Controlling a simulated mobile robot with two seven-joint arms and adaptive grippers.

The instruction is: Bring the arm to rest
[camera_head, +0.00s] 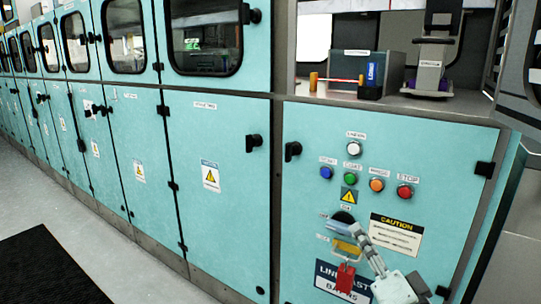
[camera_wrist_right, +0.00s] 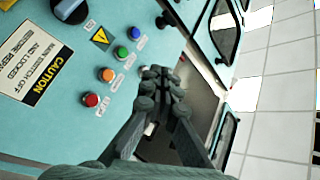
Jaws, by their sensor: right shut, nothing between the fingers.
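My right gripper (camera_head: 356,231) is shut and empty. It reaches up from the bottom right of the head view, in front of the teal control panel (camera_head: 430,160). It overlaps the switch area in the picture; I cannot tell whether it touches anything there. In the right wrist view its closed fingers (camera_wrist_right: 165,88) point up the middle, with the panel behind and to the left. My left gripper is not in view.
The panel carries blue, green, orange and red (camera_head: 405,191) buttons, a black rotary switch (camera_head: 343,217) and a red padlock-like tag (camera_head: 345,277). Teal cabinets (camera_head: 215,130) line the left. A recessed counter (camera_head: 400,103) above holds a grey box and a device. Floor is open at left.

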